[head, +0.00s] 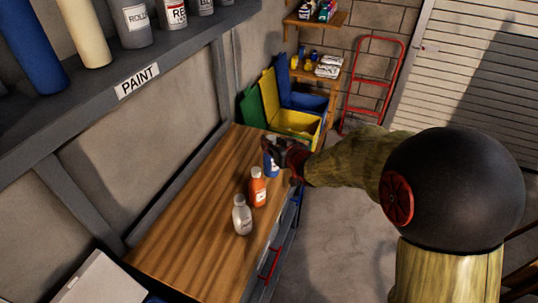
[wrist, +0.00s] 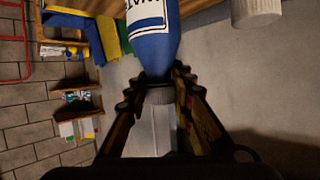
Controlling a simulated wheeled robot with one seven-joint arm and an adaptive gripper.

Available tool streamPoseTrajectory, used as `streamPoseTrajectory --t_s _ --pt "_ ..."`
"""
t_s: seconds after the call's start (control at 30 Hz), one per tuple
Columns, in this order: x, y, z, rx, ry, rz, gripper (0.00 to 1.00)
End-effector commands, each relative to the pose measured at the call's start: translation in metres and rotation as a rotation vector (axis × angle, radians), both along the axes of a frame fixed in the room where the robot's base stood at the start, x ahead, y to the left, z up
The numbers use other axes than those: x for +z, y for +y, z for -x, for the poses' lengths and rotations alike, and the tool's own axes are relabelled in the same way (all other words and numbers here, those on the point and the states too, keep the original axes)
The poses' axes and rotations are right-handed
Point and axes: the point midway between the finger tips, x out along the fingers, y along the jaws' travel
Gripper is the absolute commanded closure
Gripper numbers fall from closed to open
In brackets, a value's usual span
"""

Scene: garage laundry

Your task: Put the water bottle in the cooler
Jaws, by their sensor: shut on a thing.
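The water bottle is blue with a white label; it shows in the head view (head: 270,166) at the far end of the wooden bench and in the wrist view (wrist: 152,38). My gripper (head: 284,151) is shut on its capped neck; in the wrist view the fingers (wrist: 158,88) close on both sides of the grey cap. I cannot tell whether the bottle's base touches the bench. A white panel with a bit of blue below it, perhaps the cooler (head: 97,280), is cut off at the head view's bottom left.
An orange bottle (head: 258,187) and a clear, white-capped bottle (head: 242,215) stand on the wooden bench (head: 180,240), nearer than the water bottle. Green, yellow and blue bins (head: 297,122) stand beyond the bench. A paint shelf (head: 110,85) overhangs at left. The floor at right is clear.

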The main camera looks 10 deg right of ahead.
Motion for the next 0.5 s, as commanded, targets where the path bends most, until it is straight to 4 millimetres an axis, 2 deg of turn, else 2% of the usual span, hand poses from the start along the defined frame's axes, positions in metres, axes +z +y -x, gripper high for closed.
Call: streamPoseTrajectory --t_s 0.03,0.17,0.37,0.5 --pt "-0.009 0.0 -0.008 0.001 -0.002 0.0 1.0" --pt "-0.02 -0.001 -0.019 0.0 -0.004 0.0 1.0" --pt "-0.027 -0.001 -0.026 0.0 -0.004 0.0 1.0" --pt "-0.044 -0.001 -0.031 0.001 -0.003 0.0 1.0"
